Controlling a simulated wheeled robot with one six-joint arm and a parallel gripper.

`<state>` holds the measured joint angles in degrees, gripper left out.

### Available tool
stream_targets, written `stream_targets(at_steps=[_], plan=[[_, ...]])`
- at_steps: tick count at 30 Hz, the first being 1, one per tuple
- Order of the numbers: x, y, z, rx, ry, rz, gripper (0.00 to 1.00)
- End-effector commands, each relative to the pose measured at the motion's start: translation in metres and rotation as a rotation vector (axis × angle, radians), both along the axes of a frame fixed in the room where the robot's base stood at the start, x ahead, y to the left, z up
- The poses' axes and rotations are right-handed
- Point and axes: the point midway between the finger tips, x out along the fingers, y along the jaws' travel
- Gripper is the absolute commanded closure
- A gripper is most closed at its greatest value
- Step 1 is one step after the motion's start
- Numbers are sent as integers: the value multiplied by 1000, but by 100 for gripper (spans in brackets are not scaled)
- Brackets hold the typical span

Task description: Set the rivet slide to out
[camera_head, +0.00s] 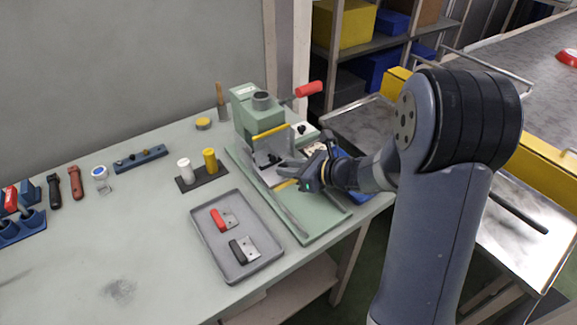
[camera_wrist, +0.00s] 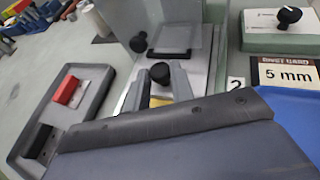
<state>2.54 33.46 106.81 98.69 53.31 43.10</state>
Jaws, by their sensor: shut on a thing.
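My gripper (camera_wrist: 158,80) is shut on a black round knob (camera_wrist: 160,72), which shows between its two grey fingertips in the wrist view. I take this knob to be the rivet slide's; a pale metal plate (camera_wrist: 195,72) lies around it. In the head view my gripper (camera_head: 291,172) reaches from the right to the front of a green press (camera_head: 244,119), and the knob is hidden there. The press has a red-ended lever (camera_head: 308,89), a clear guard and a yellow bar (camera_head: 270,131). No in or out marking for the slide is readable.
A grey tray (camera_head: 203,240) holds a red-handled and a black-handled piece. A second black knob (camera_wrist: 138,44) is just beyond my fingertips. A third knob (camera_wrist: 289,14) stands on a green block, near a "5 mm" card (camera_wrist: 286,75). A blue tray (camera_wrist: 290,108) lies at right.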

Motion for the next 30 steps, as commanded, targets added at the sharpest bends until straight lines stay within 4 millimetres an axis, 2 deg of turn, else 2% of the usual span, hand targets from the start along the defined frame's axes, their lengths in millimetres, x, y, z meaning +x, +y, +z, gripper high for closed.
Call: stream_targets(at_steps=[5,12,18,24,30], plan=[[-26,-19,-1,-1,1,-4,100],[-76,-53,0,-1,1,-7,100],[-108,-74,0,0,1,-6,100],[-128,-87,0,1,1,-3,100],[-135,-91,0,-1,1,0,100]])
